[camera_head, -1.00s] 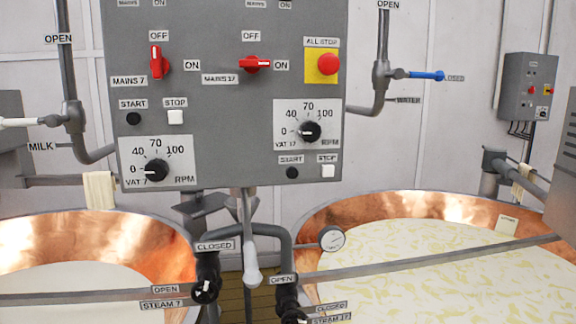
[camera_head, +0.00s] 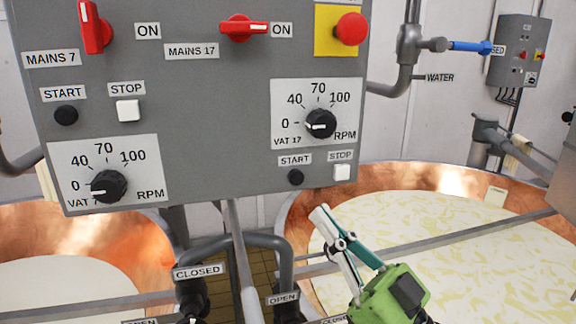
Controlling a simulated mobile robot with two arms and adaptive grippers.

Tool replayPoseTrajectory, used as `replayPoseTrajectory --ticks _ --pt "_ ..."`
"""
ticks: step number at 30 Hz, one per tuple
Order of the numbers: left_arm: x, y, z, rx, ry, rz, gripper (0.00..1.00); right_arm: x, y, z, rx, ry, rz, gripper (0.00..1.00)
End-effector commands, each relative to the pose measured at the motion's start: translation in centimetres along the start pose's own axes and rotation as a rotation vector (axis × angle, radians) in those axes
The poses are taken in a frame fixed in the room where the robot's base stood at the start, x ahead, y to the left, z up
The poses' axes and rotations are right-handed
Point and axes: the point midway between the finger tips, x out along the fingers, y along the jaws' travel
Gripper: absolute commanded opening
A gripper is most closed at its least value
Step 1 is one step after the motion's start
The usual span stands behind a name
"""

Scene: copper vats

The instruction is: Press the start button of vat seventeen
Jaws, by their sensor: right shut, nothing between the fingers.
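The start button of vat seventeen (camera_head: 296,177) is a small black round button under the vat 17 dial (camera_head: 320,124), low on the grey control panel (camera_head: 215,110). A white square stop button (camera_head: 341,172) sits just right of it. My right gripper (camera_head: 322,212), with a green body, is shut and empty. Its fingertips are below and a little right of the black button in the picture, apart from it, and point up toward the panel. My left gripper is not in view.
Vat 7's black start button (camera_head: 66,115), white stop button (camera_head: 128,110) and dial (camera_head: 108,186) are on the panel's left. The red mains 17 switch (camera_head: 243,27) and red all-stop button (camera_head: 351,29) are above. Pipes and a copper vat (camera_head: 440,180) lie below and right.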

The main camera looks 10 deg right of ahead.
Motion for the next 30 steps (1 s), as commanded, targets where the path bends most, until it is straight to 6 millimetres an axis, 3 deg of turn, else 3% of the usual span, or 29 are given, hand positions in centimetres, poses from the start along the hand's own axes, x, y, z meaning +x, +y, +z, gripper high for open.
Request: replayPoseTrajectory --ticks 4,17,30 --pt "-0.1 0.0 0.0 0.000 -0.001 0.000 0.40 0.2 -0.8 -1.3 0.002 0.020 -0.019 0.00" --pt "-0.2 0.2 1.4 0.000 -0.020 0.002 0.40 0.4 -0.6 -1.1 0.001 0.021 -0.018 0.00" --pt "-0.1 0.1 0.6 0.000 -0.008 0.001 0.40 4.5 2.1 1.6 0.000 0.022 -0.018 0.00"
